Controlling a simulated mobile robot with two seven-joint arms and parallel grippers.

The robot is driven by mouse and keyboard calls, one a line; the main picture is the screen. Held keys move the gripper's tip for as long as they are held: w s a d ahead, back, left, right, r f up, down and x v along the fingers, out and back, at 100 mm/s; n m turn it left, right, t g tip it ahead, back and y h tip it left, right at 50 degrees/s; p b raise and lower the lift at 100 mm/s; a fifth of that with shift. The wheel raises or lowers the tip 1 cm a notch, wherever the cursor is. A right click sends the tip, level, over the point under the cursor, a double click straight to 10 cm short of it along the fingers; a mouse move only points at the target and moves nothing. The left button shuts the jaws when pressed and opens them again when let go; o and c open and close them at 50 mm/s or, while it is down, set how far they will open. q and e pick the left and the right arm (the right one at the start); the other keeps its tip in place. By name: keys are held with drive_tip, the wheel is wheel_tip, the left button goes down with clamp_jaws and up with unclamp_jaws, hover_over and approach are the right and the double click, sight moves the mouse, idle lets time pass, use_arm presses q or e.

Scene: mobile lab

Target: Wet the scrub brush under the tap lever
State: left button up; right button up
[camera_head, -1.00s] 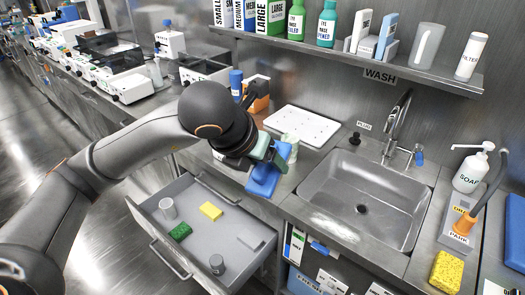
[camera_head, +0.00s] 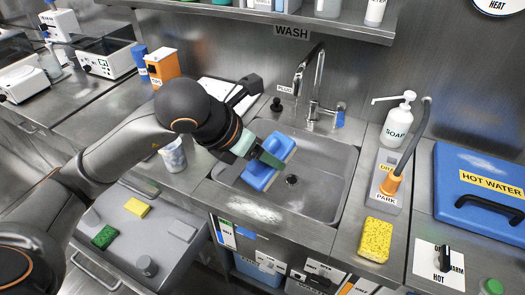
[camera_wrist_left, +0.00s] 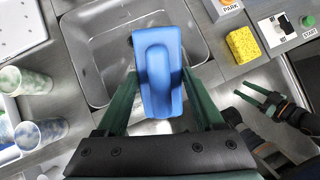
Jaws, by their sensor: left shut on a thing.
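My left gripper (camera_head: 268,158) is shut on the blue scrub brush (camera_head: 262,174). It holds the brush above the left part of the sink (camera_head: 325,190). In the left wrist view the brush (camera_wrist_left: 157,75) sits between the green fingers, raised handle facing the camera; its bristles are hidden. The tap (camera_head: 316,85) stands behind the sink, its spout right of and beyond the brush. The tap lever (camera_head: 340,116) has a blue end, right of the spout. No water stream is visible. My right gripper (camera_wrist_left: 258,96) shows at the right of the left wrist view, open and empty.
A soap bottle (camera_head: 397,120), an orange nozzle in its park holder (camera_head: 385,195) and a yellow sponge (camera_head: 375,240) stand right of the sink. A speckled cup (camera_head: 173,155) is left of it.

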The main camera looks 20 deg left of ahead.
sight(269, 145)
use_arm(q)
drive_tip(key=w+a+f, duration=0.1)
drive_tip(key=w+f, duration=0.1)
drive_tip(key=w, duration=1.1)
drive_tip(key=shift+w+a+f+b, duration=0.2)
drive_tip(key=shift+a+f+b, duration=0.15)
drive_tip(key=shift+a+b, duration=0.05)
idle(0.4)
drive_tip(key=s, duration=0.5)
drive_tip(key=s+d+b, duration=0.1)
drive_tip(key=s, duration=0.2)
idle(0.4)
drive_tip(key=shift+r, duration=0.1)
idle(1.1)
drive_tip(key=shift+s+r, duration=0.25)
drive_tip(key=shift+s, duration=0.05)
drive_tip(key=shift+s+d+r+p, duration=0.15)
drive_tip(key=shift+s+r+p, duration=0.3)
drive_tip(key=shift+s+r, duration=0.55)
drive_tip(key=shift+s+d+r+p, duration=0.15)
drive_tip(key=shift+s+r+p, duration=0.4)
drive_tip(key=shift+s, duration=0.65)
drive_tip(key=shift+r, duration=0.15)
